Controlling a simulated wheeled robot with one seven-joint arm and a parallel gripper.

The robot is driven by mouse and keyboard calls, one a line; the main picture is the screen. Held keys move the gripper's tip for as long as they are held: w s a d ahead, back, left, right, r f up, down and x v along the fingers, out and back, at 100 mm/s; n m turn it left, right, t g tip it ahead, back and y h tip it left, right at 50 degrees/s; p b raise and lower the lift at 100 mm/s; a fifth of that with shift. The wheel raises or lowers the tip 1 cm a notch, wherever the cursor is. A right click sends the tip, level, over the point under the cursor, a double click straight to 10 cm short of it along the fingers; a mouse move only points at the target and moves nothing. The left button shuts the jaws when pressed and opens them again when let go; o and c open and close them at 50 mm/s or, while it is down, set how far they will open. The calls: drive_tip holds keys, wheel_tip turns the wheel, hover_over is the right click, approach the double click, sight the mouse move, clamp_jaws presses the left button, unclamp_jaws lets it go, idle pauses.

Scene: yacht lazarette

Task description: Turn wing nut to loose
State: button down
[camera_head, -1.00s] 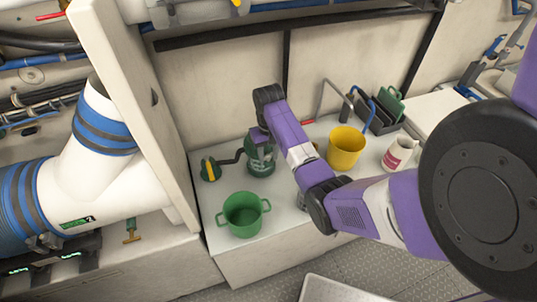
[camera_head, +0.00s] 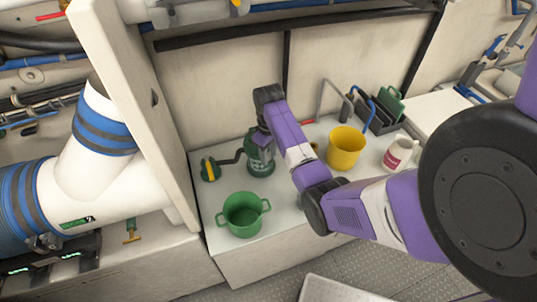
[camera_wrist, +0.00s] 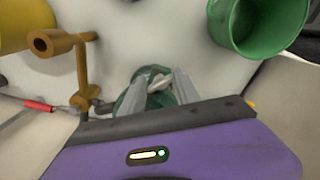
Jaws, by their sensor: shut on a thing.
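In the head view my wrist hides the nut and the fingertips.
A green two-handled pot (camera_head: 243,215) stands in front of the fitting. A brown crank-shaped part (camera_wrist: 80,62) rises close to my gripper. A tall white panel (camera_head: 140,100) bounds the left.

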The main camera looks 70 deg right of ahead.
sight(269, 155)
drive_tip(key=shift+d, duration=0.1)
idle(0.3)
drive_tip(key=c, duration=1)
unclamp_jaws()
drive_tip(key=shift+o, duration=0.2)
drive_tip(key=shift+r+b, duration=0.4)
drive_tip(key=shift+r, duration=3.55)
